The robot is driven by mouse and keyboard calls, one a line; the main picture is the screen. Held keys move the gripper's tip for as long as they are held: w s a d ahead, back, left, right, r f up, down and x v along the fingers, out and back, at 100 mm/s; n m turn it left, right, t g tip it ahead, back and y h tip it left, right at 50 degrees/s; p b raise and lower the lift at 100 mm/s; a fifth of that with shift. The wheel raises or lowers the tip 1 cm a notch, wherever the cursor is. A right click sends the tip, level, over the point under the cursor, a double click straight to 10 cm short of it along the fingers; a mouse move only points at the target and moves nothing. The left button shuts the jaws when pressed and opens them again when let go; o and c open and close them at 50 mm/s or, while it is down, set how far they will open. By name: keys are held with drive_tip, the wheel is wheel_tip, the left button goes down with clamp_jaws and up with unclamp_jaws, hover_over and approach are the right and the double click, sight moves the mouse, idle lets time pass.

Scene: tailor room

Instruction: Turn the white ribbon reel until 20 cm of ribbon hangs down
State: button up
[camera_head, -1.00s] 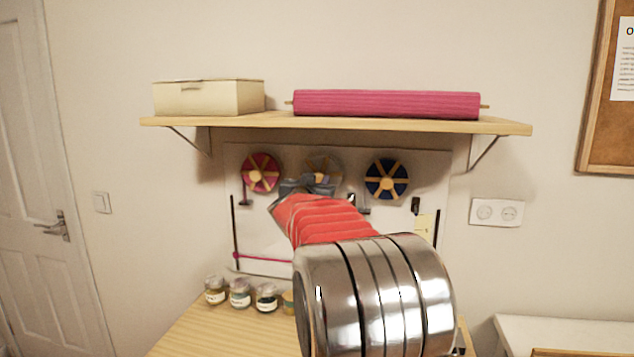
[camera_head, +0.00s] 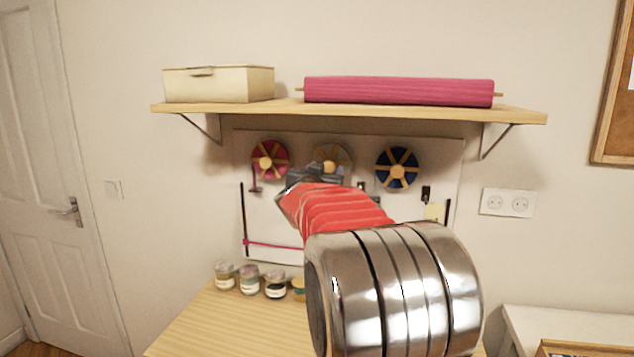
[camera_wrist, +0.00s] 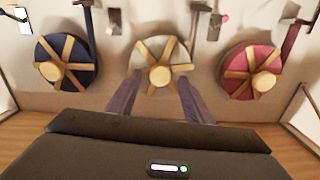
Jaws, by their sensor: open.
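The white ribbon reel (camera_wrist: 161,63), with wooden spokes and a round wooden knob, is on the wall panel between a pink and a blue reel. In the head view, the reel (camera_head: 338,156) is partly hidden behind my gripper (camera_head: 314,176). In the wrist view, my gripper (camera_wrist: 159,80) is open, with one finger on each side of the reel's lower part in the picture. The knob lies beyond the fingertips, between their lines. I cannot tell whether the fingers touch the reel. The hanging white ribbon cannot be made out.
The pink reel (camera_head: 269,160) and blue reel (camera_head: 397,169) flank it closely. A shelf (camera_head: 350,111) with a box (camera_head: 219,86) and a pink roll (camera_head: 399,91) juts out above. Several jars (camera_head: 249,280) stand on the wooden table (camera_head: 207,325) below.

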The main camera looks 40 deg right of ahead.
drive_tip(key=v, duration=1.2)
idle(0.4)
drive_tip(key=w+a+f+n+t+y, duration=0.25)
drive_tip(key=w+a+f+y, duration=0.25)
drive_tip(key=a+f+y, duration=0.25)
drive_tip(key=s+a+f+n+g+y, duration=0.1)
drive_tip(key=s+a+f+n+y, duration=0.1)
drive_tip(key=a+f, duration=0.3)
drive_tip(key=s+a+f+n+g+y, duration=0.1)
drive_tip(key=s+a+f+y, duration=0.15)
drive_tip(key=a, duration=0.45)
drive_tip(key=s+a+f+n+g, duration=0.2)
drive_tip(key=s+a, duration=0.2)
drive_tip(key=s, duration=0.5)
drive_tip(key=s+a+f+n+g+y, duration=0.1)
drive_tip(key=s+a+f+n+g, duration=0.1)
drive_tip(key=s+a, duration=0.3)
drive_tip(key=s+a+f+n+g+y, duration=0.1)
drive_tip(key=s+a+f, duration=0.3)
drive_tip(key=s, duration=0.9)
drive_tip(key=shift+a+f+n+g, duration=0.15)
drive_tip(key=shift+a+n+g, duration=0.3)
drive_tip(key=shift+a+n, duration=0.1)
